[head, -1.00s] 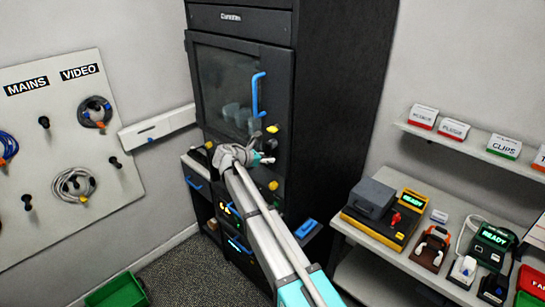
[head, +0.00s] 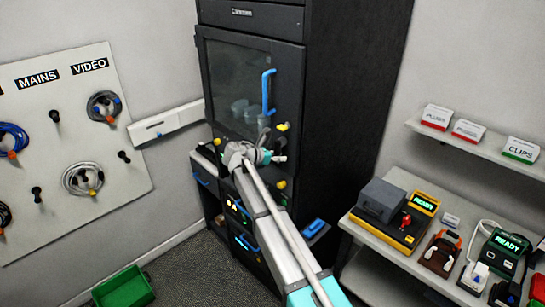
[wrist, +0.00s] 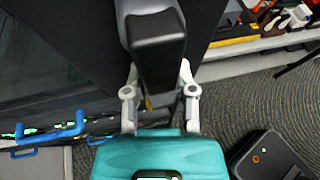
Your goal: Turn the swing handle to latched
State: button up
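The dark cabinet (head: 350,90) has a windowed door with a blue vertical bar handle (head: 268,92). My gripper (head: 272,156) is at the door's lower right part, below that bar. It hides part of the door front. In the wrist view a dark block-shaped piece (wrist: 157,40), which looks like the swing handle, reaches down between my two grey fingers (wrist: 158,82). The fingers stand apart, one on each side of it. I cannot tell whether they press on it. The handle's latch state is not clear.
Yellow pieces (head: 283,127) sit on the cabinet's door edge. Drawers with blue handles are below. A bench with a yellow-and-black device (head: 385,228) stands at right, under a shelf of labelled boxes (head: 468,130). A green bin (head: 124,288) is on the floor at left.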

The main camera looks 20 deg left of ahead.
jog(key=o, duration=0.3)
jog(key=shift+a+f, duration=0.1)
jog(key=shift+s+a, duration=0.1)
jog(key=shift+s, duration=0.05)
